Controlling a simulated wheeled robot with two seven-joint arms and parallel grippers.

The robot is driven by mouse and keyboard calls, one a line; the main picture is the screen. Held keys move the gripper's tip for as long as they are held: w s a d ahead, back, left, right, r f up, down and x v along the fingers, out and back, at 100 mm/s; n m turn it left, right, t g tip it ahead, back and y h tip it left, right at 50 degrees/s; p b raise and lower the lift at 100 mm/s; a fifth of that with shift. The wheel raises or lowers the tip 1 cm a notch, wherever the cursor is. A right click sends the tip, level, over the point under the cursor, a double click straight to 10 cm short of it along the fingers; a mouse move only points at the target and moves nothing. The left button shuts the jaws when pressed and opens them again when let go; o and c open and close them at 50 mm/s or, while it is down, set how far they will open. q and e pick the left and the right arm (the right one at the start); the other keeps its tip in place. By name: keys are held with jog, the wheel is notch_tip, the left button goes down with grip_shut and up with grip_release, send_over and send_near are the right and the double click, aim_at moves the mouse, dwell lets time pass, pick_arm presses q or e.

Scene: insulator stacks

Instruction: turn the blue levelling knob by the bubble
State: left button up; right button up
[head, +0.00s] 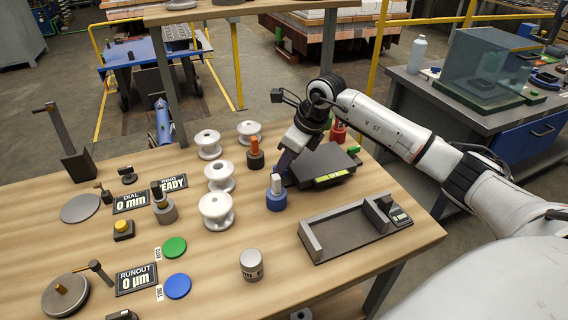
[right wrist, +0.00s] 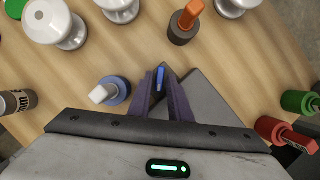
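A dark levelling plate (head: 322,163) lies on the wooden bench, with a yellow-green bubble strip (head: 331,178) along its front edge. My right gripper (head: 283,172) points down at the plate's left corner. In the right wrist view, a small blue knob (right wrist: 160,77) shows at that corner, between the two purple fingers of my right gripper (right wrist: 160,88). The fingers stand apart, with a narrow dark gap around the knob; contact is not clear. In the head view the knob is hidden by the gripper. My left gripper is out of view.
A blue post with a pale top (head: 277,199) stands close left of the fingers; it also shows in the right wrist view (right wrist: 116,90). An orange-topped post (head: 255,154), white insulators (head: 216,211) and a red post (head: 338,131) stand around. A grey cradle (head: 350,233) lies in front.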

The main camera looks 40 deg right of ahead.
jog(key=v, duration=1)
jog(key=shift+r+b, duration=0.2)
jog(key=shift+b, duration=0.1)
jog(key=shift+s, duration=0.1)
